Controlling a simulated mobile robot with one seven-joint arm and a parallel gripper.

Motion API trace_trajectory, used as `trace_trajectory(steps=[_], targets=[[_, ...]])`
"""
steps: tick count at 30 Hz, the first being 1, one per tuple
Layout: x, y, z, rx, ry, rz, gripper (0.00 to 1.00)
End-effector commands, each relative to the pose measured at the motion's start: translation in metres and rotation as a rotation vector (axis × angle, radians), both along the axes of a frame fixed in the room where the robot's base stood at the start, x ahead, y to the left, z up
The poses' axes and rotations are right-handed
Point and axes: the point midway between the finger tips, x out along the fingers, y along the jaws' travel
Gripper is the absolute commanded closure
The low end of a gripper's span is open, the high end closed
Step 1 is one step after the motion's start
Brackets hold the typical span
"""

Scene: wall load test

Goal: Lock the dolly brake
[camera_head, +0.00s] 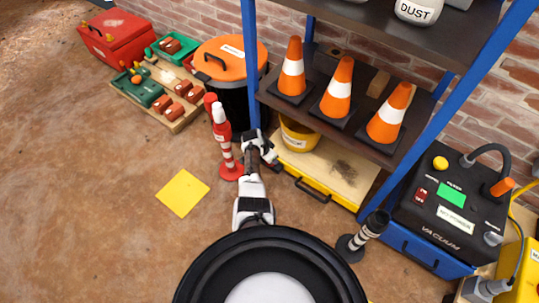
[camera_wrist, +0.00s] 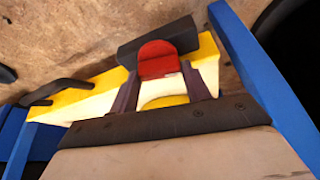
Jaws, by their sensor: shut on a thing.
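The dolly (camera_head: 322,172) is a low pale platform with a yellow front edge and a black handle, standing under the blue-posted shelf. In the wrist view its yellow edge (camera_wrist: 90,95) runs across behind a dark shelf edge. A red brake tab (camera_wrist: 158,58) shows there beside a black bar. My gripper (camera_head: 268,156) reaches down to the dolly's left front corner, by the left blue post. It is shut on what looks like the red tab, with dark finger parts on either side. In the head view the gripper mostly hides the tab.
A red-and-white post (camera_head: 224,142) stands close left of my gripper. A yellow bucket (camera_head: 297,133) sits on the dolly. Orange cones (camera_head: 339,92) fill the shelf above. A black-and-white post (camera_head: 366,236) and a vacuum (camera_head: 443,207) stand right. Open floor lies left, around a yellow square (camera_head: 182,193).

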Motion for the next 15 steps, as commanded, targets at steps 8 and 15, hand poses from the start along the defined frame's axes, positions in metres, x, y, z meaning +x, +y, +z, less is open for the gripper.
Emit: trace_trajectory(steps=[8,15], targets=[[-0.0008,-0.0014,0.001,-0.001,-0.001,0.149,0.76],[-0.0007,-0.0013,0.0004,-0.001,-0.001,0.209,0.76]])
